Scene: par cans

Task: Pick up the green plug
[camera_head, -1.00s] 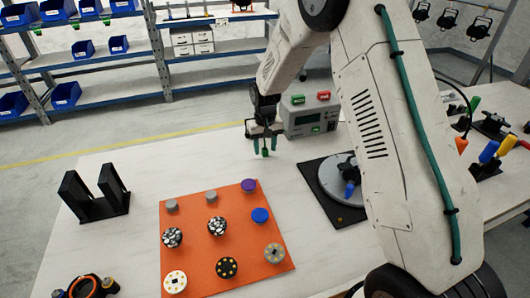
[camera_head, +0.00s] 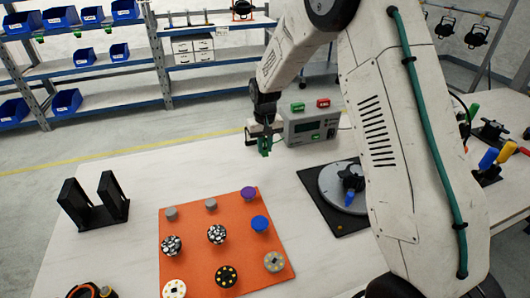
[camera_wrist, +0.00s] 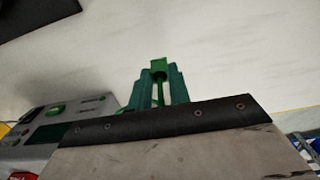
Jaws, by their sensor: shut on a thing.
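My gripper (camera_head: 265,147) is at the end of the arm, over the back of the white table, just left of the grey tester box (camera_head: 309,127). In the wrist view its teal fingers (camera_wrist: 160,88) are shut on the green plug (camera_wrist: 159,66). The plug's bright green end with a dark round part shows between the fingertips. In the head view the plug is small and hard to tell from the fingers. The tester box has a green and a red label on top and a dark display; it also shows in the wrist view (camera_wrist: 40,131).
An orange mat (camera_head: 197,228) with several round parts lies in front. A black stand (camera_head: 94,205) is at left. A black plate with a grey disc (camera_head: 342,186) and blue-handled piece is at right. Shelves with blue bins (camera_head: 67,100) stand behind. Bare tabletop lies left of my gripper.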

